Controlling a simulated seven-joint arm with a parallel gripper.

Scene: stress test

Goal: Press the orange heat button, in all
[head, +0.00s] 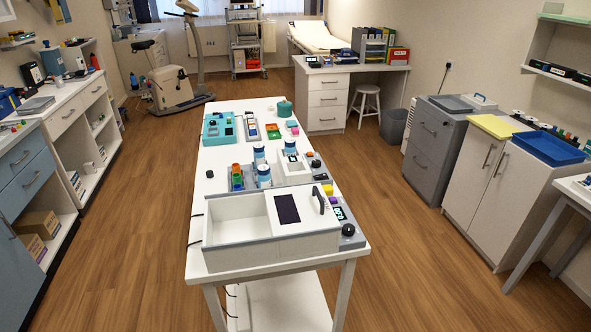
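On the white table (190,255), a large white open-topped device (235,250) stands nearest me. Its right-hand panel (352,240) carries a yellow-orange button (328,189), a purple button (332,199), a small lit display (339,213) and a black knob (348,230). A smaller white device (294,173) stands behind it, also with a panel and black knob (316,163) on its right. A small orange-looking spot (309,154) is on that panel. Which of these is the heat button I cannot tell; labels are too small. My gripper is not in view.
Blue-and-white jars (263,174) and a stack of coloured blocks (237,177) stand left of the smaller device. A teal case (218,128) and a teal round pot (284,108) are farther back. The table's left side is mostly clear. Cables hang off its left edge.

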